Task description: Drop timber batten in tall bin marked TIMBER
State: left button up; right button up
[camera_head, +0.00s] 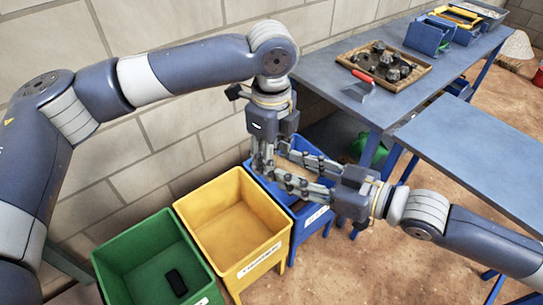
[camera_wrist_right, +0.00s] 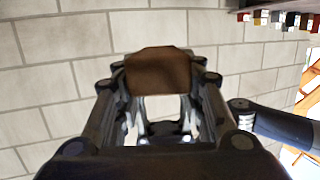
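The brown timber batten (camera_wrist_right: 158,72) sits between the fingertips of my right gripper (camera_wrist_right: 158,85), with fingers on both sides of it. In the head view my right gripper (camera_head: 280,166) reaches left over the bins, and the batten is mostly hidden among the fingers. My left gripper (camera_head: 264,168) points down right at the right fingertips; whether it touches the batten or is shut is unclear. The yellow bin (camera_head: 235,212) stands below and left of the grippers. Its front label looks like TIMBER but is blurred. It looks empty.
A green bin (camera_head: 150,255) with a dark item (camera_head: 176,282) inside stands left of the yellow bin. A blue bin (camera_head: 308,214) is below the grippers. A table (camera_head: 330,75) with a parts tray (camera_head: 383,68) is behind; a blue bench (camera_head: 480,150) is at right. A block wall runs behind.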

jog(key=o, duration=0.5)
